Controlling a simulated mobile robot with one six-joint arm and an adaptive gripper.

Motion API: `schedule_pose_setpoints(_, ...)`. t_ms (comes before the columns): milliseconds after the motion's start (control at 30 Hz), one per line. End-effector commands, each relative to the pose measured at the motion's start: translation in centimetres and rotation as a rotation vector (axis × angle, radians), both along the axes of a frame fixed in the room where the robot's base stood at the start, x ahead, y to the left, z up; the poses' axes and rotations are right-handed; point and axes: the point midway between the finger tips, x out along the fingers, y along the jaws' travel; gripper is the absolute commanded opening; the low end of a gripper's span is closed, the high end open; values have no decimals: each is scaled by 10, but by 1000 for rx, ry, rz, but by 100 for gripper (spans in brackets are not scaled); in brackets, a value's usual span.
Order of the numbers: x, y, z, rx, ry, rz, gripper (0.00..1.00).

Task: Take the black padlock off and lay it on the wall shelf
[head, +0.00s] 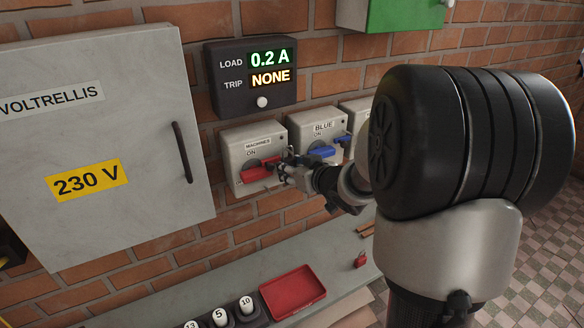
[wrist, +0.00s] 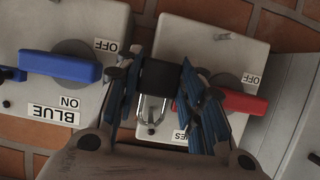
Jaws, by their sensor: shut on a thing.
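The black padlock (wrist: 158,76) is between the two blue-padded fingers of my gripper (wrist: 160,95) in the wrist view. Its silver shackle (wrist: 151,106) shows in front of the white machines switch box (wrist: 212,45). I cannot tell whether the shackle is clear of the box. The box's red handle (wrist: 232,102) is beside the right finger. In the head view my gripper (head: 286,171) is at the machines box (head: 237,143), by its red handle (head: 262,170); the padlock is not clear there. The grey wall shelf (head: 200,288) runs below the boxes.
On the shelf are a red tray (head: 293,291), a red padlock (head: 360,260), thin brown sticks (head: 366,228) and several numbered pieces (head: 246,305). The blue switch box (head: 312,122) is right of the machines box. A grey cabinet (head: 104,200) stands left.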

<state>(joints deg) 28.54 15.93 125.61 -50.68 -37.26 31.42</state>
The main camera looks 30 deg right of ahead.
Motion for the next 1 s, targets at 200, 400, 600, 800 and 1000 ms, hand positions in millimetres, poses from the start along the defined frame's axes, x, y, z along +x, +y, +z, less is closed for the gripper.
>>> schedule_pose_setpoints(200, -8, -1, 3, 0, -5, -1, 9)
schedule_pose_setpoints(400, -16, -1, 3, 0, -4, -1, 9)
schedule_pose_setpoints(600, -25, -2, 4, -2, -4, -1, 9)
schedule_pose_setpoints(800, -33, -2, 4, 0, -3, -1, 9)
schedule_pose_setpoints(1000, -41, -2, 4, 0, -2, -1, 9)
